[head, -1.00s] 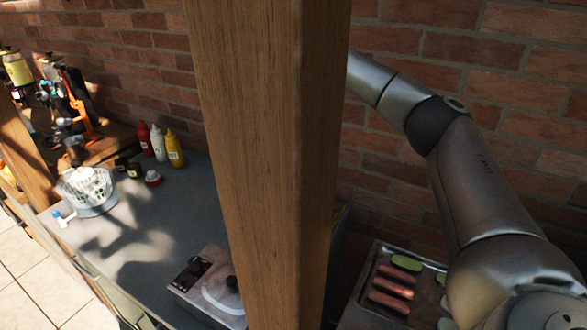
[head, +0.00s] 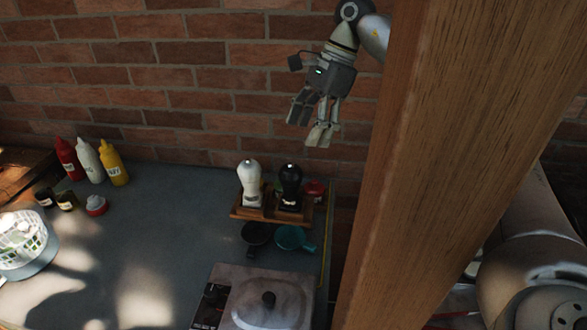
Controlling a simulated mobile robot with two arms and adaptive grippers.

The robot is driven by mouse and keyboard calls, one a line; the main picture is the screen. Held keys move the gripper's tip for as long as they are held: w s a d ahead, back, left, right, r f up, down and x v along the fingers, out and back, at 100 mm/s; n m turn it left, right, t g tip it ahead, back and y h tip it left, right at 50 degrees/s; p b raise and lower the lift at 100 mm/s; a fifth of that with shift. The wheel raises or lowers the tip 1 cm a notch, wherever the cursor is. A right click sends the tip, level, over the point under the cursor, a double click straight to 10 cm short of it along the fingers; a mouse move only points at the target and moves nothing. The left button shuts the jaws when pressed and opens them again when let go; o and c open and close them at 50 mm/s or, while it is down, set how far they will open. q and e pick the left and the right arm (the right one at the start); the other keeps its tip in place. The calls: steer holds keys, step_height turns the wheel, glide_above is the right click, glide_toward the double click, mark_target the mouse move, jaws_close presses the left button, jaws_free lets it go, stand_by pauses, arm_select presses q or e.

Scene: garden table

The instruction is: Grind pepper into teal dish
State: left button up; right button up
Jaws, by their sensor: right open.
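The teal dish (head: 292,239) sits on the grey counter, in front of a small wooden stand (head: 240,213). A black mill (head: 290,187) and a white mill (head: 250,183) stand upright on the stand; I cannot read which holds pepper. My right gripper (head: 311,132) hangs in the air in front of the brick wall, above and to the right of the mills. Its fingers point down, and it is open and empty. My left gripper is not in view.
A dark dish (head: 256,233) is left of the teal one. A cooker with a lid (head: 268,298) stands in front. A wooden post (head: 455,130) blocks the right side. Sauce bottles (head: 113,163) and a white basket (head: 22,240) are left. The middle counter is clear.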

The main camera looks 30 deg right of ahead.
mark_target(294, 166)
steer(key=p+x, duration=0.3)
steer(key=x, duration=0.6)
steer(key=shift+s+a+f, duration=0.1)
steer(key=shift+f, duration=0.25)
steer(key=shift+a+f, duration=0.1)
steer(key=shift+f, duration=0.35)
steer(key=shift+c, duration=0.2)
steer(key=c, duration=1)
